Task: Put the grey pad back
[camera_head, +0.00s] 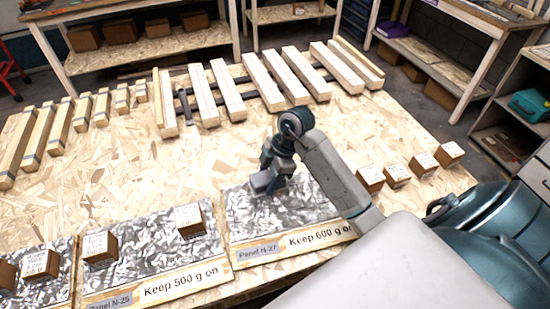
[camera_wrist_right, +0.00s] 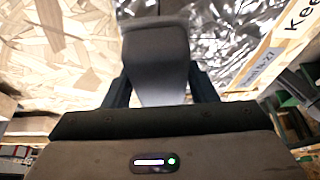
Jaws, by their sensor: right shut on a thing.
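My right gripper (camera_head: 268,182) is over the foil-covered Panel N-27 (camera_head: 290,215), near its far left part. In the right wrist view the gripper (camera_wrist_right: 160,90) is shut on a grey pad (camera_wrist_right: 158,65), a grey block with a darker far end held between the two dark fingers. In the head view my wrist and fingers hide most of the pad. I cannot tell whether the pad touches the foil. The panel's label reads "Keep 600 g on". My left gripper is not in view.
Panel N-25 (camera_head: 150,262) lies to the left, with small labelled wooden blocks (camera_head: 188,221) on it. Several more blocks (camera_head: 397,175) stand in a row at the right. Wooden bars (camera_head: 203,95) line the far side. Bare board (camera_head: 130,165) lies between.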

